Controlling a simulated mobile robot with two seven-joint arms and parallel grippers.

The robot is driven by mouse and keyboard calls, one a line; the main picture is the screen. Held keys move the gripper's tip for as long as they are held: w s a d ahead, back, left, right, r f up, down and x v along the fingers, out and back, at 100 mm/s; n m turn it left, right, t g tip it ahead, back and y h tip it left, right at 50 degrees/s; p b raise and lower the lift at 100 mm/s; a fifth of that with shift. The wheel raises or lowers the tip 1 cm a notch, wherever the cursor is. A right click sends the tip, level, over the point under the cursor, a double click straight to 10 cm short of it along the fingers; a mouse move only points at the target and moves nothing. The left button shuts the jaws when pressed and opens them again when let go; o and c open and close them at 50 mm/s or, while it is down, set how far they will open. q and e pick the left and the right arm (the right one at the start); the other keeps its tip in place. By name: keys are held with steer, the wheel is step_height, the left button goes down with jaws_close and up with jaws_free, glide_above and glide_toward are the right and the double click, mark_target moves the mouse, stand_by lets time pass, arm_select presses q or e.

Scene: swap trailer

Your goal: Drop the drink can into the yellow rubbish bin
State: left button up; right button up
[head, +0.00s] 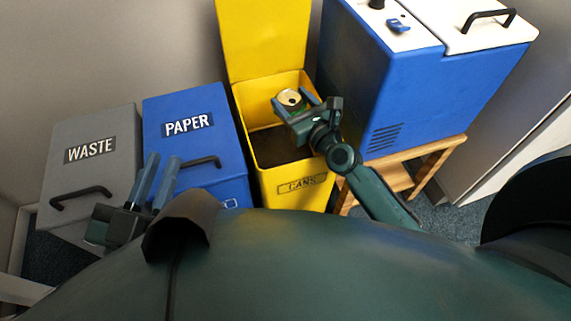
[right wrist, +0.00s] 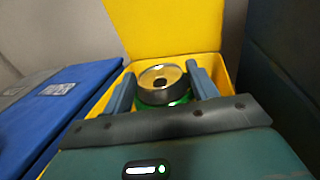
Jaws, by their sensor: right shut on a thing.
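The drink can (head: 291,98) has a metallic top and a green side. It is held between the fingers of my right gripper (head: 296,104), over the open yellow bin. The right wrist view shows the can (right wrist: 162,80) between both fingers, with the yellow bin (right wrist: 178,30) around and behind it. The yellow bin (head: 300,188) has a "CANS" label, its lid stands raised at the back, and its inside looks dark. My left gripper (head: 162,172) is open and empty, in front of the blue paper bin.
A grey "WASTE" bin (head: 110,125) and a blue "PAPER" bin (head: 190,105) stand left of the yellow bin with lids shut. A blue cooler box (head: 400,90) with a white top stands on a wooden stand (head: 437,150) close on the right.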

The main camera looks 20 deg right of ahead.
steer(key=o, duration=1)
steer(key=shift+r, duration=0.2)
step_height(320, 180, up, 8)
steer(key=p, duration=0.7)
arm_select(q)
steer(key=shift+a+g+y+p, duration=0.65)
steer(key=shift+a+y, duration=0.3)
steer(key=shift+y, duration=0.35)
arm_select(e)
steer(key=shift+r, duration=0.75)
